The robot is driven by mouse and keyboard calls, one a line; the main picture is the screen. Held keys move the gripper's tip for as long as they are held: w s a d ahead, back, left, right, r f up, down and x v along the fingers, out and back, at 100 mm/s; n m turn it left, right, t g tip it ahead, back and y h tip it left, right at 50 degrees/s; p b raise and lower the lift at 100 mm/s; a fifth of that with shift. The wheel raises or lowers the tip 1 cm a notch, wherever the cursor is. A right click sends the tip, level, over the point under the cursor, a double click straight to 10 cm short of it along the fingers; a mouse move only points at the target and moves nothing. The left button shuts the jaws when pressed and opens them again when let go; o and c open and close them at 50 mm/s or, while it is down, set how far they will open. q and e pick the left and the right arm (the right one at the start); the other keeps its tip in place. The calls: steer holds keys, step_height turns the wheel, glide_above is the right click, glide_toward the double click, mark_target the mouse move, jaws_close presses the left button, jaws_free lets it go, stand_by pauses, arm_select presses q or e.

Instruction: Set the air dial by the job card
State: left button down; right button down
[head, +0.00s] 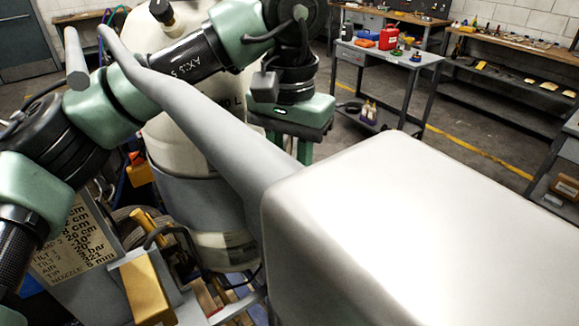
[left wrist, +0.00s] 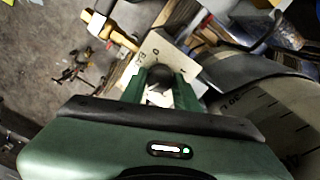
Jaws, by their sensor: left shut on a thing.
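The job card (head: 78,243) is a tan plate at the lower left of the head view, partly covered by my left arm. Its lines include TILT, AIR and NOZZLE; AIR seems to read in bar, but the figure is not clear. In the left wrist view, my left gripper (left wrist: 160,80) has its green fingers shut on a dark round knob (left wrist: 158,98) in front of a pale plate (left wrist: 165,52) with small dark marks. The dial setting cannot be read. In the head view, the gripper's green housing (head: 290,110) shows, with its fingertips hidden. My right gripper is out of view.
A large pale tank (head: 185,135) stands behind my left arm. A big white rounded housing (head: 420,240) fills the lower right and hides what lies below. A grey cart (head: 385,57) with a red can and workbenches (head: 520,55) stand farther back, with open floor between.

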mark_target(289, 176)
arm_select(q)
steer(key=m, duration=0.5)
steer(key=shift+r, duration=0.15)
stand_by(0.3)
steer(key=c, duration=1.1)
jaws_free()
steer(key=shift+o, duration=0.2)
step_height(289, 176, up, 8)
steer(key=shift+f, duration=0.15)
